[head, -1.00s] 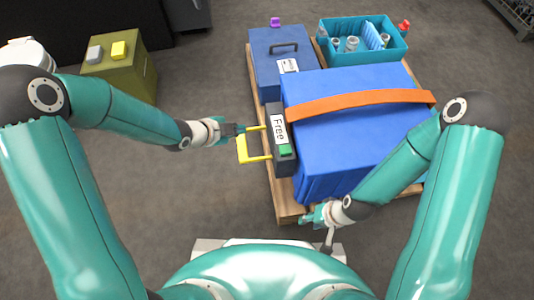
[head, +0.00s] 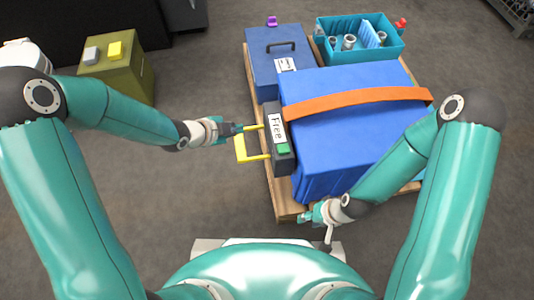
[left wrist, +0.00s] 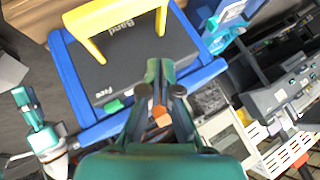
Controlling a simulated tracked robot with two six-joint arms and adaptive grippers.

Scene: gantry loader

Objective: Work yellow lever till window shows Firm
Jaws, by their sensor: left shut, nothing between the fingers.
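The yellow lever (head: 239,148) is a U-shaped handle on the left side of a dark ratchet box (head: 286,160). The box's white window (head: 276,128) reads "Free", with a green button (head: 283,148) below it. My left gripper (head: 240,128) is shut and empty at the lever's upper corner; whether it touches cannot be told. In the left wrist view the shut fingers (left wrist: 160,68) point at a dark face with "Band" and "Free" lettering, below the yellow handle (left wrist: 95,20). My right gripper (head: 306,217) is low beside the pallet's front edge; its fingers are too small to read.
An orange band (head: 360,101) crosses the large blue covered load (head: 350,140) on a wooden pallet (head: 284,205). A blue case (head: 270,45) and a teal bin (head: 393,48) stand behind. An olive box (head: 125,75) stands at left.

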